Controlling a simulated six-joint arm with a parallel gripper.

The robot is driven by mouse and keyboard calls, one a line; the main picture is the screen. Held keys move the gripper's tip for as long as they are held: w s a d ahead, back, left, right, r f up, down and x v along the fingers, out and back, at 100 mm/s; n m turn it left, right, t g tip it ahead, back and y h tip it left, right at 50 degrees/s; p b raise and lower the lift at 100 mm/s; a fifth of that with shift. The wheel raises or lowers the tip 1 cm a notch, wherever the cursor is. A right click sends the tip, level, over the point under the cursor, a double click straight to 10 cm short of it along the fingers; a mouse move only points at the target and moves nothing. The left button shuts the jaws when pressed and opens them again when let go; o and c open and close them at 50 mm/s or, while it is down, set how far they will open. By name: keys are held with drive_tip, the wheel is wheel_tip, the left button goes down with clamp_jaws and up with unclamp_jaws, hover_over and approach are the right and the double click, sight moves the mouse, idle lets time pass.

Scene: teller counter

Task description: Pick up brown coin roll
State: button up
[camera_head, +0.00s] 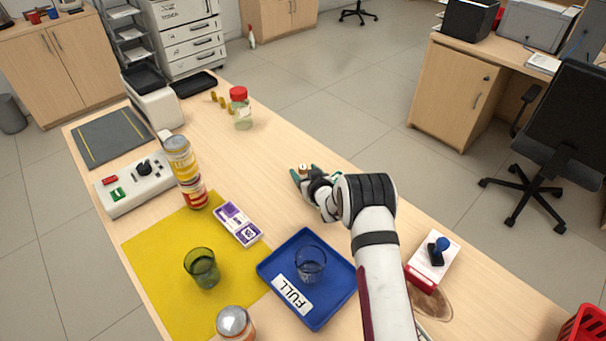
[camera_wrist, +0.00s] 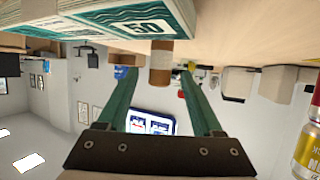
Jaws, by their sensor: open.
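The brown coin roll (camera_wrist: 160,62) is a short upright cylinder with a pale band around its middle. In the wrist view, which is upside down, it shows between the tips of the two green fingers. My gripper (camera_wrist: 158,76) is open, with a finger on each side of the roll and no clear contact. In the head view the roll's top (camera_head: 303,167) shows small between the fingertips of my gripper (camera_head: 303,173), low over the counter. My wrist and arm hide the area just right of it.
A stack of green banknotes marked 50 (camera_wrist: 100,22) stands close beside the roll. The counter between jar and gripper is clear.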

drive_tip(key=shift+w+a+f, duration=0.1)
drive_tip(key=shift+w, duration=0.1)
clamp_jaws()
idle(0.4)
